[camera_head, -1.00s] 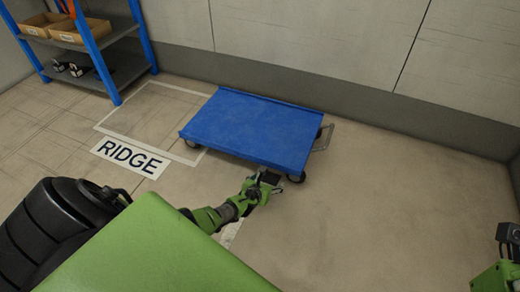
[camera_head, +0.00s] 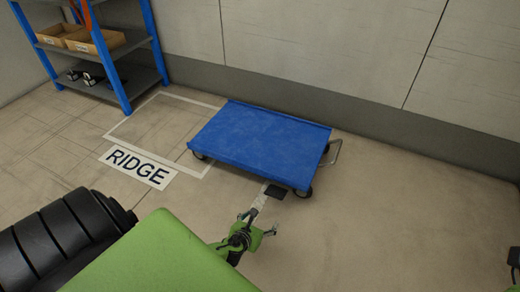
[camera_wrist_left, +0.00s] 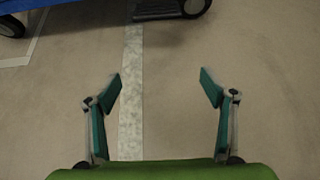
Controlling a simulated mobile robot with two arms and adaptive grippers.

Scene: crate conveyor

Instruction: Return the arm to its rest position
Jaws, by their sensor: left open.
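My left arm's gripper (camera_head: 260,224) is over bare floor in front of the blue trolley (camera_head: 262,142), toward me from it. In the left wrist view the gripper (camera_wrist_left: 168,88) has its two teal fingers wide apart, with only floor and a pale strip between them. It holds nothing and is apart from the trolley. A green part of my own body hides much of the left arm in the head view. Only a dark bit of my right side shows at the right edge; its fingers are not visible.
The trolley has black wheels and a metal handle on its right. A dark flat piece (camera_head: 275,193) is at its front edge. A RIDGE floor sign (camera_head: 138,167) and white outline lie left. A blue-framed shelf (camera_head: 105,50) stands back left. Floor on the right is clear.

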